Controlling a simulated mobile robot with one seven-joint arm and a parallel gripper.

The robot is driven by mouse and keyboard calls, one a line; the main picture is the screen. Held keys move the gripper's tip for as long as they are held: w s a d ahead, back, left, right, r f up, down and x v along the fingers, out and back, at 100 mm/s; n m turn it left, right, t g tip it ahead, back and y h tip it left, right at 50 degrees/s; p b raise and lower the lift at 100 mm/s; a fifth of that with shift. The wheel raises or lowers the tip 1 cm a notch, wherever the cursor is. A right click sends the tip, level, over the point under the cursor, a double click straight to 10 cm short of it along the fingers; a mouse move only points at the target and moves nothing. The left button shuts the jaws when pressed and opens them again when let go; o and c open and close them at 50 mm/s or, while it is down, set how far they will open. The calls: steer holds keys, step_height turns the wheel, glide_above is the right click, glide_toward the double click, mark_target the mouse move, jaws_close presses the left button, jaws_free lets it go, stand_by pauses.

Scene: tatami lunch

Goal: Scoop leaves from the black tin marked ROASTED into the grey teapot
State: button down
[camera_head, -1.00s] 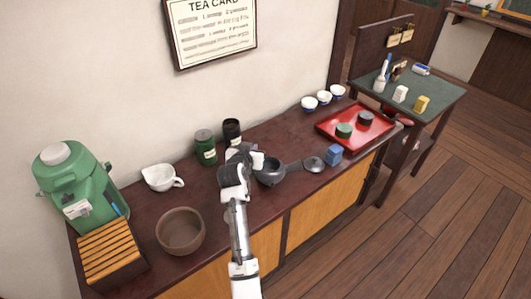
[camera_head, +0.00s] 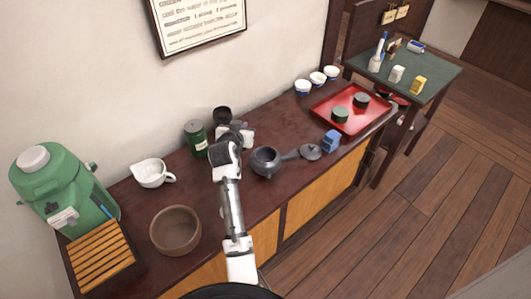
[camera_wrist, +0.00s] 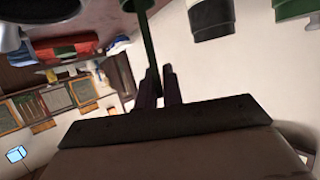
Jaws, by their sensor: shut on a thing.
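The black tin (camera_head: 222,115) stands open at the back of the counter, near the wall, partly hidden by my gripper; its marking is not readable. It also shows with a pale band at the top of the wrist view (camera_wrist: 211,18). The grey teapot (camera_head: 265,162) stands open in front of my gripper and to the right, its side handle pointing right. Its lid (camera_head: 311,152) lies beside the handle. My gripper (camera_head: 242,132) is just in front of the black tin.
A green tin (camera_head: 195,138) stands left of the black tin. A white pouring cup (camera_head: 150,173), a brown bowl (camera_head: 175,231) and a green dispenser (camera_head: 60,190) are further left. A blue box (camera_head: 331,141), a red tray (camera_head: 366,121) and cups (camera_head: 317,78) are to the right.

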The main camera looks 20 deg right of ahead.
steer(key=shift+s+d+f+m+t+y, duration=0.25)
steer(key=shift+s+d+m+t, duration=0.4)
steer(key=shift+s+d+m, duration=0.65)
steer(key=shift+s+d+m+t+y, duration=0.35)
steer(key=shift+s+d+m+t, duration=0.4)
steer(key=shift+s+d, duration=0.95)
steer(key=shift+s+d+f+m+t+y, duration=0.15)
steer(key=shift+s+d+m+t+y, duration=0.25)
steer(key=shift+s+d+m, duration=1.1)
steer(key=shift+w+d+n, duration=0.25)
steer(key=shift+w+d, duration=0.1)
steer(key=shift+s+d+f+m+t, duration=0.3)
steer(key=shift+d+f+m+t, duration=0.15)
steer(key=shift+m, duration=0.25)
steer(key=shift+s+d+f+m+t+b, duration=0.25)
steer(key=shift+f+m+t+b, duration=0.15)
steer(key=shift+m, duration=0.3)
steer(key=shift+s+d+f+m+t+h+b, duration=0.25)
steer(key=shift+m+b, duration=0.3)
steer(key=shift+b, duration=0.45)
steer(key=shift+s+d+f+m+t+h+b, duration=0.15)
steer(key=shift+f+m+b, duration=0.3)
steer(key=shift+b, duration=0.55)
steer(key=shift+s+d+f+m+t+h+b, duration=0.1)
steer(key=shift+f+m+t+b, duration=0.15)
steer(key=shift+m+b, duration=0.55)
